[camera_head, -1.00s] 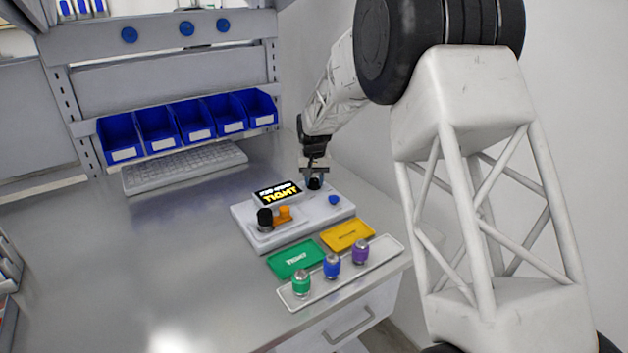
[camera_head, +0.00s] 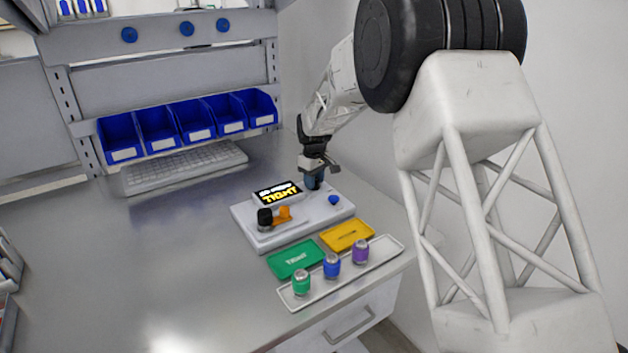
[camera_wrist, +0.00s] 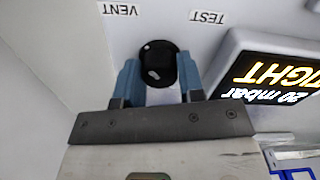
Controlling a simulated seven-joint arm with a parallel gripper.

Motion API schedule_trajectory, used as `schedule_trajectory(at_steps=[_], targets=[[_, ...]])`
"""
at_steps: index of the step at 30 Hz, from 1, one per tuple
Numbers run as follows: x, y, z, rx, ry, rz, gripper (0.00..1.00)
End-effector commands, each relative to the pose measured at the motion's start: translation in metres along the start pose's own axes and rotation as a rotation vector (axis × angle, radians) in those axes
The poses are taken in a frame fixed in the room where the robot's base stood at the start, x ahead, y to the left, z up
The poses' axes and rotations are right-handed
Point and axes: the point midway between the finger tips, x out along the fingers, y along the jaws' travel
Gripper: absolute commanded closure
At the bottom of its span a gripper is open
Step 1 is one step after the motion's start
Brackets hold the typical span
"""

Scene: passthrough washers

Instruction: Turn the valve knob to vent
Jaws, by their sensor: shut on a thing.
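The black valve knob (camera_wrist: 158,62) sits on the white fixture between the printed labels VENT (camera_wrist: 120,10) and TEST (camera_wrist: 207,17) in the wrist view. My gripper (camera_wrist: 157,66) is shut on the knob, with one blue finger on each side of it. White marks show on the knob's face, but I cannot tell clearly which label they point to. In the head view my gripper (camera_head: 313,184) is at the back right of the fixture (camera_head: 290,232) and hides the knob. The display (camera_head: 278,193) reads TIGHT, with 20 mbar legible in the wrist view.
An orange and black clamp (camera_head: 276,217) and a blue button (camera_head: 333,199) are on the fixture. Green (camera_head: 294,274) and yellow (camera_head: 347,247) trays lie in front. A pale tray (camera_head: 385,250) holds green, blue and purple parts. Open bench lies left.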

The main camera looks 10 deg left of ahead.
Motion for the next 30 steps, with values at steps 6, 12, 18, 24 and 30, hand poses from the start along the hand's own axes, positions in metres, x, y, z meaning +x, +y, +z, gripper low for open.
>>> schedule_trajectory(at_steps=[6, 12, 18, 24, 30], targets=[[-0.0016, 0.0002, -0.0007, -0.052, 0.002, 0.001, 0.88], [-0.0017, 0.0002, -0.0008, -0.061, 0.002, 0.002, 0.88], [-0.0017, 0.0002, -0.0008, -0.060, 0.002, 0.001, 0.88], [-0.0011, 0.0001, -0.0005, -0.059, 0.001, 0.001, 0.39], [-0.0006, 0.0001, -0.0003, -0.059, 0.001, 0.000, 0.39]])
